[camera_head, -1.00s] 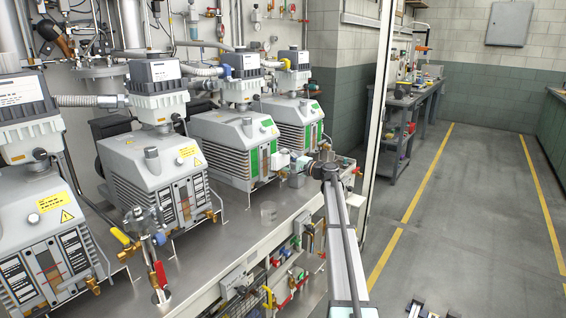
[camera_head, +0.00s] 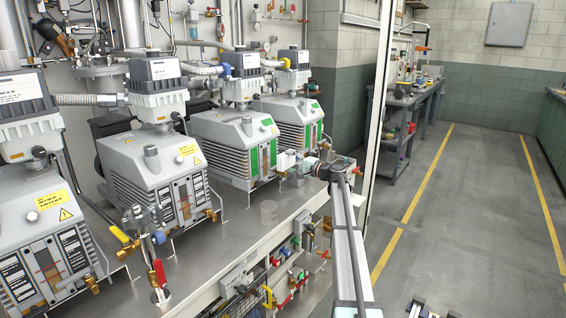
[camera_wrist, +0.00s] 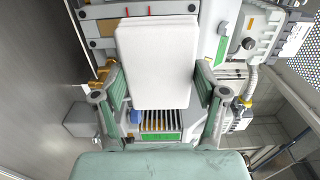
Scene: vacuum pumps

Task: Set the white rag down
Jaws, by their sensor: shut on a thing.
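The white rag (camera_wrist: 156,60) looks like a thick folded block in the wrist view. My gripper (camera_wrist: 160,88) has one finger on each side of it and is shut on it. In the head view the rag (camera_head: 287,160) is a small white shape at the tip of my gripper (camera_head: 302,165), by the far green-and-grey vacuum pumps and above the right part of the steel bench (camera_head: 235,235). I cannot tell whether the rag touches anything below it.
Several grey vacuum pumps (camera_head: 155,175) line the bench. A valve with red and yellow handles (camera_head: 143,240) rises at the front left. Pipes and fittings (camera_head: 290,268) run below the edge.

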